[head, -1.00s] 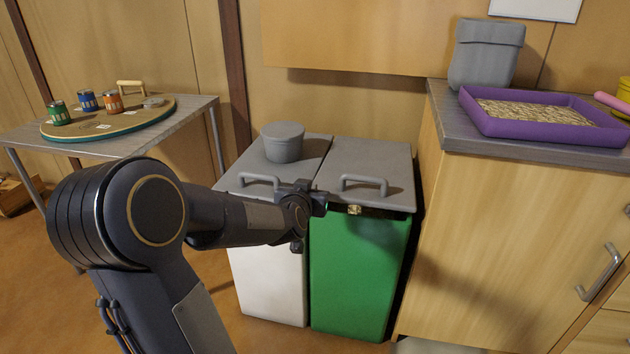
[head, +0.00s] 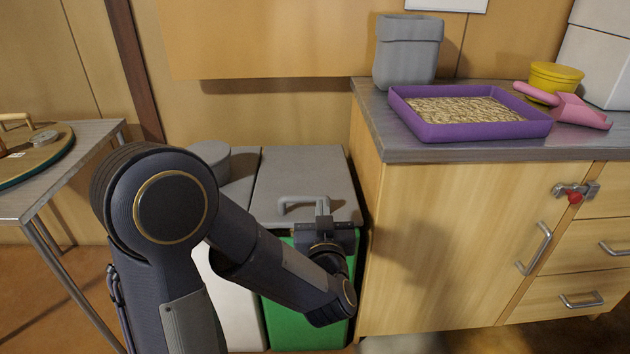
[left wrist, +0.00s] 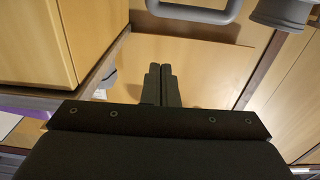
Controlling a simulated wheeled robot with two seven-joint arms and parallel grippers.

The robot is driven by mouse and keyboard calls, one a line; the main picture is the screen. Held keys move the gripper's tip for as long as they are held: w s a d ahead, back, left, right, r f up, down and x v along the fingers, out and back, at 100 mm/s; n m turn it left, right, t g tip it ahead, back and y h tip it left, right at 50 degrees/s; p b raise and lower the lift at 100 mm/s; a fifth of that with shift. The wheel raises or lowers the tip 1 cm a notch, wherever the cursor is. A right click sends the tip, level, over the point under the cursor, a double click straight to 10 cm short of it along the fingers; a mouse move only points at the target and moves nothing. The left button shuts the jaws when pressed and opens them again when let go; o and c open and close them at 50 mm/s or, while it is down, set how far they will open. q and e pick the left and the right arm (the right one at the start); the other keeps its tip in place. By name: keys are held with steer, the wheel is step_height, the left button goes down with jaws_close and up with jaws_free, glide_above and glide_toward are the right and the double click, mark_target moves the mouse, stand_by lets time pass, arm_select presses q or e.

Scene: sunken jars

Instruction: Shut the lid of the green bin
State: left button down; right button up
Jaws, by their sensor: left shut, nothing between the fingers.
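The green bin (head: 284,312) stands beside the cabinet, its front partly hidden by my left arm. Its grey lid (head: 310,170) with a bar handle (head: 297,203) lies low over the top; whether it is flush at the front I cannot tell, as my gripper hides that edge. My left gripper (head: 322,205) is shut and empty, fingers pointing up at the lid's front, close to the right end of the handle. Contact is unclear. In the left wrist view the closed fingers (left wrist: 161,84) show, with a grey handle (left wrist: 195,10) above them. My right gripper is out of view.
A white bin (head: 222,300) stands left of the green one, with a grey pot (head: 209,156) on its lid. The wooden cabinet (head: 440,240) is close on the right, with a purple tray (head: 470,131) on its counter. A table (head: 100,140) is at the left.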

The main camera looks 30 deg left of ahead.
arm_select(q)
steer(key=r+b, duration=0.1)
steer(key=b, duration=0.1)
glide_above(323, 196)
steer(key=f, duration=0.1)
steer(key=b, duration=0.1)
steer(key=s+f, duration=0.1)
steer(key=shift+d+f, duration=0.3)
steer(key=shift+s+d+f+b, duration=0.1)
steer(key=shift+s+f+b, duration=0.15)
steer(key=shift+f+b, duration=0.3)
